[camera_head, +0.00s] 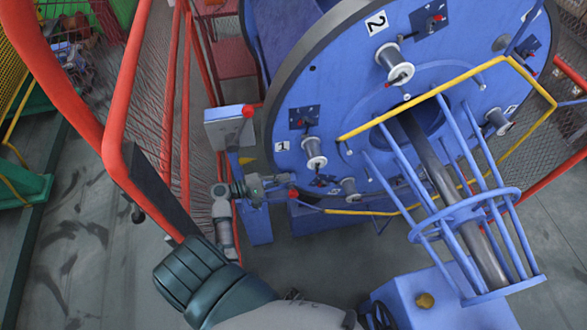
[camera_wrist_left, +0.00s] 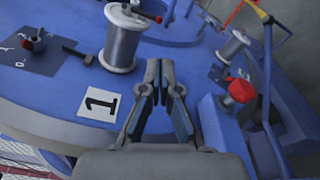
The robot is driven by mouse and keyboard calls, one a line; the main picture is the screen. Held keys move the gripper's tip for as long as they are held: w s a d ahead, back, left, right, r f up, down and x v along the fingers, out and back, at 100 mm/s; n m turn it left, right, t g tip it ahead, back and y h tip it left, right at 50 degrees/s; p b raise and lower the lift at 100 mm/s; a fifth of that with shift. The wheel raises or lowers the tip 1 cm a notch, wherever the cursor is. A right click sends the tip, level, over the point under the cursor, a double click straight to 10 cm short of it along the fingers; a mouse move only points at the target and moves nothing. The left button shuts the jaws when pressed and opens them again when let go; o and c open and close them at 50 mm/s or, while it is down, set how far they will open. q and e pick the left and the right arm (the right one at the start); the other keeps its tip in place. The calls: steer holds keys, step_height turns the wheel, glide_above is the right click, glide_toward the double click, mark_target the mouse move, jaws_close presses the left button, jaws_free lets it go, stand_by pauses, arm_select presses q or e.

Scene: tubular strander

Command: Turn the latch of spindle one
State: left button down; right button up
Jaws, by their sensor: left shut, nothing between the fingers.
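Spindle one carries a pale spool (camera_head: 313,152) on the blue disc (camera_head: 330,90), beside the white "1" label (camera_head: 283,146). Above it, a dark plate holds a red-tipped latch (camera_head: 302,123). In the left wrist view the latch (camera_wrist_left: 35,42) sits on its marked plate at upper left, the spool (camera_wrist_left: 123,40) at top centre and the "1" label (camera_wrist_left: 100,103) lower left. My left gripper (camera_head: 283,183) is below the label, by the disc's lower left edge. Its fingers (camera_wrist_left: 160,72) are shut and empty, right of the label and apart from the latch. My right gripper is out of view.
A red knob (camera_wrist_left: 242,90) on a blue bracket is right of my left fingers. A grey box with another red knob (camera_head: 248,111) stands left of the disc. Red railings (camera_head: 115,130) lie left of my arm. A yellow-edged blue cage (camera_head: 465,210) projects at right.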

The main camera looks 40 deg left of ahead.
mark_target(318, 169)
arm_select(q)
steer(key=p+x, duration=0.1)
steer(key=x, duration=0.8)
steer(key=shift+a, duration=0.1)
steer(key=shift+f, duration=0.1)
